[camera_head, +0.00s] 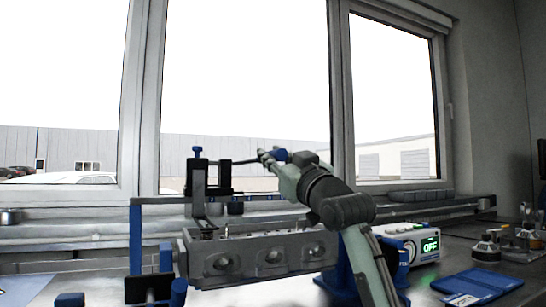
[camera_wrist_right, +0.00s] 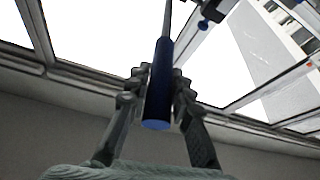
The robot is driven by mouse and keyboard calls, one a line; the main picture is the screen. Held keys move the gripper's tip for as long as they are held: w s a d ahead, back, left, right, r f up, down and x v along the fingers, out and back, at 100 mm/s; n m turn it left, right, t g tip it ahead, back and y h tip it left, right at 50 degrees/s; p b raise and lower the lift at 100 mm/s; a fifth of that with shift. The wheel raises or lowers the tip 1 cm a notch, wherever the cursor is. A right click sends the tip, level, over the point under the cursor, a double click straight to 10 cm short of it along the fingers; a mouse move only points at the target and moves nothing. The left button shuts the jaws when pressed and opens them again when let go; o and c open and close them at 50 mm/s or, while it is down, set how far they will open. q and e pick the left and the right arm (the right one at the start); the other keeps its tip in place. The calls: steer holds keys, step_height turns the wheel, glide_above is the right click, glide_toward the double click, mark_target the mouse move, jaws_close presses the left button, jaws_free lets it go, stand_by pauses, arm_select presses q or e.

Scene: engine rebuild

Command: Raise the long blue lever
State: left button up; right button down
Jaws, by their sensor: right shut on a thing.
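The long lever has a blue handle (camera_wrist_right: 158,95) and a thin grey rod (camera_wrist_right: 168,18), seen in the right wrist view. In the head view its dark rod (camera_head: 246,161) runs roughly level, rising slightly rightward, from a black bracket with a blue knob (camera_head: 198,149) to the blue handle end (camera_head: 281,154). My right gripper (camera_head: 272,156) is around the handle end. In the right wrist view its two fingers (camera_wrist_right: 158,92) are closed on either side of the blue handle, with the handle's butt end toward the camera. My left gripper is in neither view.
A grey metal engine block (camera_head: 250,262) with round ports sits below the lever, beside a blue frame (camera_head: 136,225). A white box (camera_head: 412,242) reading OFF and a blue tray (camera_head: 472,283) are on the right. Windows (camera_head: 245,70) stand behind. The air above the lever looks clear.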

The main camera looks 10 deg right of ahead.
steer(key=shift+r, duration=0.55)
steer(key=r, duration=0.2)
steer(key=r+g+h, duration=0.1)
steer(key=r, duration=0.1)
steer(key=r+g, duration=0.1)
steer(key=r, duration=0.1)
steer(key=shift+w+a, duration=0.1)
steer(key=shift+w, duration=0.25)
steer(key=w+a+r+g+h, duration=0.1)
steer(key=w+r+g, duration=0.3)
steer(key=r, duration=0.6)
steer(key=shift+w+a+m+h, duration=0.3)
steer(key=shift+w+a+h, duration=0.1)
steer(key=shift+w, duration=0.1)
steer(key=shift+f+g, duration=0.1)
steer(key=shift+g, duration=0.2)
steer(key=c, duration=1.3)
jaws_free()
steer(key=shift+d, duration=0.1)
